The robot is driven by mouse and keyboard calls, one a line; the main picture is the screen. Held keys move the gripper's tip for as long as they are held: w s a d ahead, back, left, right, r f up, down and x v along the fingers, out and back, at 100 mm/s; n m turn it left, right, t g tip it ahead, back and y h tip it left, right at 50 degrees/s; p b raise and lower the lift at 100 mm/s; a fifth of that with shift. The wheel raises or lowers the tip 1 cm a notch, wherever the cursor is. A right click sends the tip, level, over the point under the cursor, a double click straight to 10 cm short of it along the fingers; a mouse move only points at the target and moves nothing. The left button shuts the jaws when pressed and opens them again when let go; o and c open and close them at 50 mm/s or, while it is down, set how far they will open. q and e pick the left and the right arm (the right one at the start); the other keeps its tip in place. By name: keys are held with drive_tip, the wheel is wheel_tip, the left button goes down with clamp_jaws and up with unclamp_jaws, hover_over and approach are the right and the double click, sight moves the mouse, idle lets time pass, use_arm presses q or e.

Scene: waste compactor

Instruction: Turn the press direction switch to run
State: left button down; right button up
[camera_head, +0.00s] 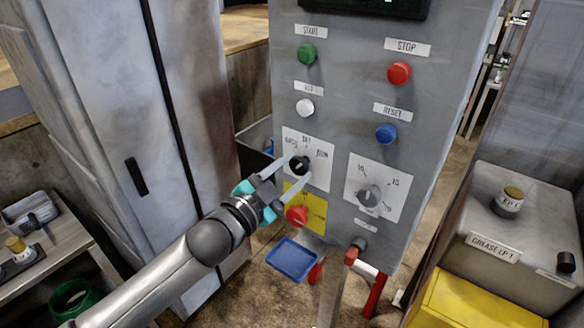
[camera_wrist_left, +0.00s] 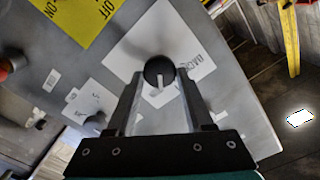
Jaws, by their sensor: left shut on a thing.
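The press direction switch (camera_head: 299,166) is a black round knob on a white label plate (camera_head: 319,178), on the grey control panel. The lettering around it is small and partly covered. My left gripper (camera_head: 290,167) reaches it from the lower left, its two fingers closed on the knob's sides. In the left wrist view the knob (camera_wrist_left: 160,70) sits between the fingertips (camera_wrist_left: 159,77), with a pale pointer bar directed toward the bottom of the picture. I cannot tell for sure which label it points to. My right gripper is not in view.
Green, white, red and blue buttons are above. A pale cabinet (camera_head: 100,110) stands left, a grease box (camera_head: 530,235) right.

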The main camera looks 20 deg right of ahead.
use_arm(q)
drive_tip(key=shift+m, duration=1.2)
drive_tip(key=shift+c, duration=1.5)
unclamp_jaws()
drive_tip(key=shift+s+a, duration=0.1)
drive_tip(key=b+v, duration=0.1)
drive_tip(key=v, duration=1.4)
drive_tip(key=shift+b, duration=0.4)
